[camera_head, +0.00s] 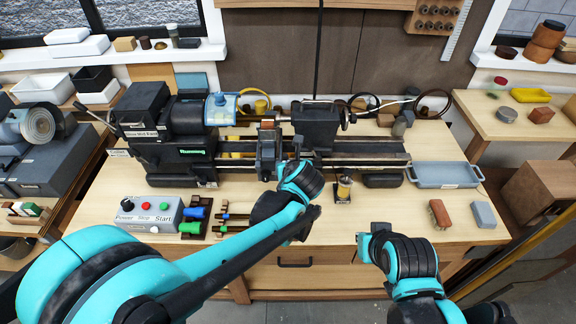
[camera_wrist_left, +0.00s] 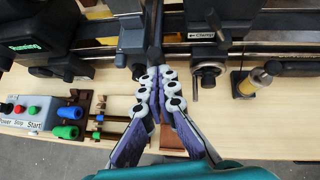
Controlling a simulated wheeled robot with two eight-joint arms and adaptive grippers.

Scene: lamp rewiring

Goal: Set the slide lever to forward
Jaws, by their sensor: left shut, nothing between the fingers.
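The lathe (camera_head: 185,125) stands on the wooden bench, with its dark carriage (camera_head: 267,150) on the bed rails. A lit green "Running" display (camera_head: 193,152) is on its headstock. My left gripper (camera_wrist_left: 157,80) is shut with nothing between its fingers. In the left wrist view its fingertips are at the lower end of a dark upright part of the carriage (camera_wrist_left: 130,38); I cannot tell whether they touch. In the head view my left wrist hides the gripper. I cannot clearly pick out the slide lever or its setting. My right gripper (camera_head: 371,240) is in front of the bench; its fingers are unclear.
A control box (camera_head: 150,214) with Power, Stop and Start buttons sits left of my left gripper, beside blue and green handled tools (camera_head: 195,220). A small amber bottle (camera_head: 344,187) stands to the right. A blue-grey tray (camera_head: 445,175) is farther right. The bench's front middle is mostly clear.

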